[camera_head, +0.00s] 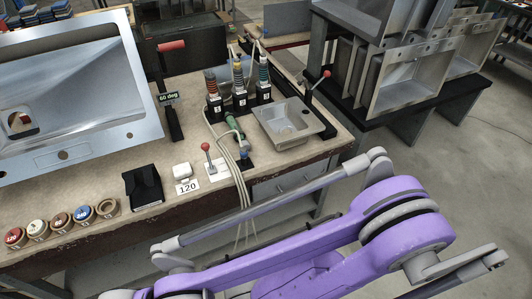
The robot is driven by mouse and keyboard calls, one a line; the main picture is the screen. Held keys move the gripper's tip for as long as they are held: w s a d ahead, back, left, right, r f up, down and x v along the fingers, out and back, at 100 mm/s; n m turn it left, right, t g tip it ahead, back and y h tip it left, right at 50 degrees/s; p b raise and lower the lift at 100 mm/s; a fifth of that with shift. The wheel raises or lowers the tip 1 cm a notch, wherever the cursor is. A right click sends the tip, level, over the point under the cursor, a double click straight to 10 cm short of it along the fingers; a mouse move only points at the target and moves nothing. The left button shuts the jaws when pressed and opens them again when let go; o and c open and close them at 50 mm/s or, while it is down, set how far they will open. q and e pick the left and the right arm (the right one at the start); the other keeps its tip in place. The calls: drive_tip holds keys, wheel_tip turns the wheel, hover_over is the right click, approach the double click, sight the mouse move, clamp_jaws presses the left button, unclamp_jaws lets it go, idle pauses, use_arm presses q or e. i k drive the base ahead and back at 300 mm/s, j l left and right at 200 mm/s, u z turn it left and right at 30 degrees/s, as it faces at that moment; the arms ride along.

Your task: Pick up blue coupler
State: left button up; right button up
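A small blue fitting (244,155) sits on the bench near its front edge, beside the cables; it may be the blue coupler, but it is too small to be sure. A green coupler-like part (235,126) with cables lies just behind it. Three upright connectors stand in black holders further back: one red-banded (211,84), one yellow-banded (238,78) and one teal-banded (263,76). No gripper shows. A purple arm of mine crosses the lower part of the view, in front of the bench.
A large steel sink panel (75,135) lies on the left of the bench. A small metal basin (287,122) is right of the cables. Red-knobbed levers (207,158) and (316,86) stand up. Several round coloured knobs (81,214) line the front left. Metal racks (410,80) stand behind right.

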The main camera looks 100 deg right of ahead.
sight(244, 154)
drive_tip(key=z, duration=3.25)
